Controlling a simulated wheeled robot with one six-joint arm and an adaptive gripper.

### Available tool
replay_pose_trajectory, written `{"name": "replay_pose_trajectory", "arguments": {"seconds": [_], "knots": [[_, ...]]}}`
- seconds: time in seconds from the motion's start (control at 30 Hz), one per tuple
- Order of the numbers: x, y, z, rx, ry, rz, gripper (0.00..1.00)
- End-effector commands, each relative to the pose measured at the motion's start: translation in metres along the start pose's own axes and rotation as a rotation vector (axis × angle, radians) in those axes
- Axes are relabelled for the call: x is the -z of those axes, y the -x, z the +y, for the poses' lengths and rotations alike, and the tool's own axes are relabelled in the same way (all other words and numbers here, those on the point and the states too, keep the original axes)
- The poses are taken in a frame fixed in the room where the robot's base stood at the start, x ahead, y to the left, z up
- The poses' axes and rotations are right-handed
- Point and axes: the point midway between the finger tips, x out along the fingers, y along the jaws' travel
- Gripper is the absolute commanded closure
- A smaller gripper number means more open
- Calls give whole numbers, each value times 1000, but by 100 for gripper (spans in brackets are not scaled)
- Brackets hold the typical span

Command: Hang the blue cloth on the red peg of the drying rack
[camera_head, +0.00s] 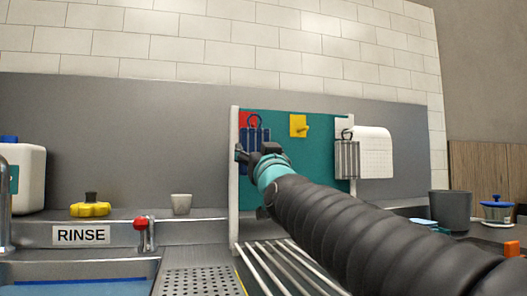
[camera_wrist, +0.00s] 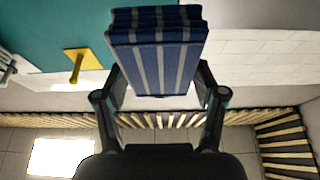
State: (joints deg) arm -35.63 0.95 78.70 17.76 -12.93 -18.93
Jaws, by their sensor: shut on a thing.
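The blue cloth (camera_wrist: 158,52), with pale stripes, is between the two fingers of my gripper (camera_wrist: 160,82) in the wrist view. In the head view the cloth (camera_head: 256,136) is upright with a dark loop at its top, in front of the red peg's plate (camera_head: 244,118). The peg itself is hidden, and I cannot tell whether the loop is around it. My gripper (camera_head: 259,152) is shut on the cloth's lower part. The drying rack (camera_head: 320,125) has a teal board between white posts. Its yellow peg (camera_head: 299,126) is bare.
Metal bars (camera_head: 285,265) lie below the rack. A small cup (camera_head: 181,204) and a red-knobbed tap (camera_head: 142,228) stand left. A grey bin (camera_head: 450,210) stands right.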

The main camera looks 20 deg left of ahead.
Motion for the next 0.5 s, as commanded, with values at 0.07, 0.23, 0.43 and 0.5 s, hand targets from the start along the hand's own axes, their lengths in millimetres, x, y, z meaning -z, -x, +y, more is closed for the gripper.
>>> {"name": "replay_pose_trajectory", "arguments": {"seconds": [0.07, 0.23, 0.43, 0.5], "knots": [[-2, -4, 0, 0, 0, -1, 58], [-6, -12, 0, -1, -1, 0, 58], [-10, -21, 0, 0, 0, 0, 58], [-11, -24, 0, 0, 0, 0, 58]]}}
